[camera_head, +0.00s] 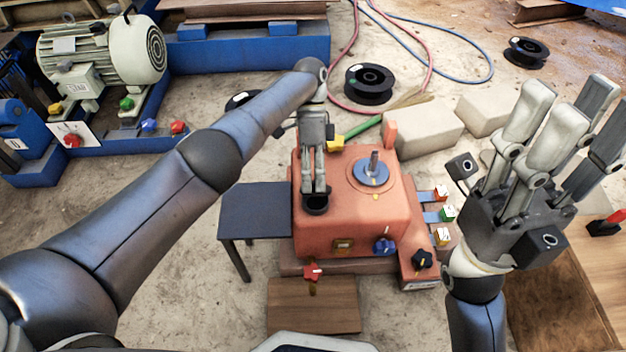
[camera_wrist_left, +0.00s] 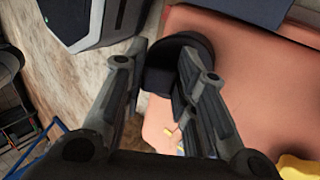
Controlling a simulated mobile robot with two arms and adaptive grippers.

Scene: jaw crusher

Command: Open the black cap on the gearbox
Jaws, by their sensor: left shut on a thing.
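The orange-red gearbox (camera_head: 385,210) stands in the middle of the head view, with a shaft and blue disc (camera_head: 371,172) on its top. The black cap (camera_head: 316,208) is at the left front part of that top. It also shows as a dark round shape in the left wrist view (camera_wrist_left: 182,44). My left gripper (camera_head: 315,188) points down at the cap and is shut on it. Its fingers hide part of the cap, and I cannot tell whether the cap is still seated. My right gripper (camera_head: 558,105) is empty, with its fingers spread open and pointing up.
A small dark table (camera_head: 255,212) is left of the gearbox. Coloured knobs, including a red one (camera_head: 313,271) and a blue one (camera_head: 385,246), stick out from its front. Pale blocks (camera_head: 417,127) lie behind. A motor (camera_head: 105,55) stands far left.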

